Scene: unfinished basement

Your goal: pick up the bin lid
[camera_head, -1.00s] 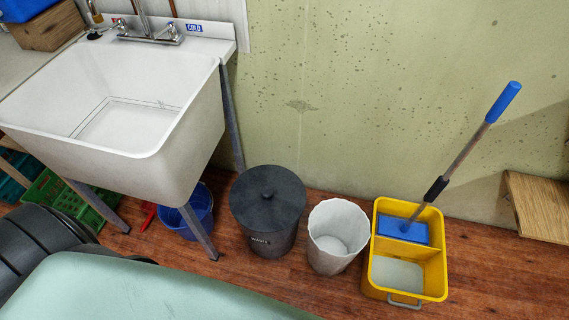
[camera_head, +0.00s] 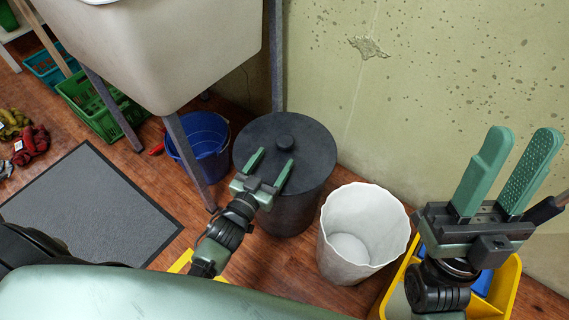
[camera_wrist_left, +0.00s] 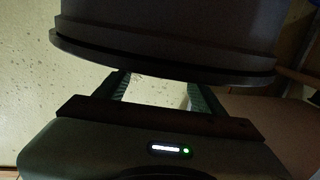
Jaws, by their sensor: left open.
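In the left wrist view the lid's dark rim (camera_wrist_left: 160,68) runs across the top, just beyond the open fingers (camera_wrist_left: 160,90); contact cannot be told. My right gripper (camera_head: 523,142) is open and empty at the right, with its fingers pointing up.
A white wastebasket (camera_head: 365,225) stands right of the bin, and a yellow mop bucket (camera_head: 500,290) is partly hidden behind my right arm. A blue bucket (camera_head: 207,145) and sink leg (camera_head: 187,160) stand close left of the bin. A grey mat (camera_head: 90,205) lies on the floor.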

